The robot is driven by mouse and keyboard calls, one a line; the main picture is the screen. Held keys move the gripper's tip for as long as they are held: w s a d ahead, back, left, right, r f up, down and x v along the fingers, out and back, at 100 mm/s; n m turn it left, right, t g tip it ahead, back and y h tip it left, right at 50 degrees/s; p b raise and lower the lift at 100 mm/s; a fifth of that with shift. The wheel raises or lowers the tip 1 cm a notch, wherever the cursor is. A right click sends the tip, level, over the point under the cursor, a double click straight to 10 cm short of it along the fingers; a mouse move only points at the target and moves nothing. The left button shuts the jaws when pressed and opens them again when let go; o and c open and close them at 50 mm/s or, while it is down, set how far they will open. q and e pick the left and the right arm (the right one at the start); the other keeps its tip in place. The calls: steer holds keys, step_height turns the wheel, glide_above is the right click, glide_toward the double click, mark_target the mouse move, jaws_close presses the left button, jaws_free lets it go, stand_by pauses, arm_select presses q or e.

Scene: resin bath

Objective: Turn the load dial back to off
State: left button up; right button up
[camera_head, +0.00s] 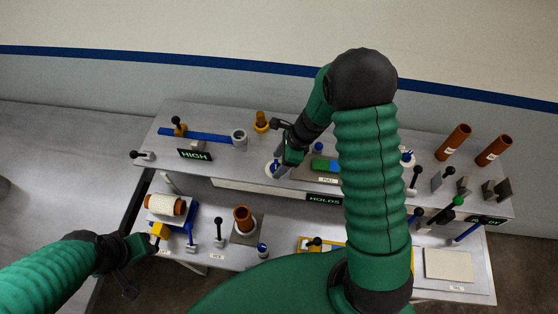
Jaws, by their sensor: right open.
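A white round dial with a blue mark (271,167) sits on the upper bench, left of the blue and green blocks. I take it for the load dial, but its lettering is too small to read. My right gripper (281,165) reaches down over it, open, with its fingers close to the dial; I cannot tell whether they touch. The gripper hides part of the dial. My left gripper (148,240) is at the lower left beside a yellow block (160,230); its fingers are too dark and small to read.
A green HIGH display (194,155) and a HOLDS display (324,199) are on the upper bench. Several upright levers and brown tubes (453,142) stand at the right. A brown cup (243,218) and a white roll (164,205) are on the lower bench. My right arm hides the middle.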

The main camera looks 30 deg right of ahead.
steer(key=shift+w+a, duration=0.15)
steer(key=shift+a, duration=0.1)
steer(key=c, duration=0.6)
jaws_close()
arm_select(q)
steer(key=shift+w+a+f, duration=0.1)
steer(key=shift+w+a, duration=0.1)
steer(key=shift+a, duration=0.05)
arm_select(e)
steer(key=shift+d, duration=0.1)
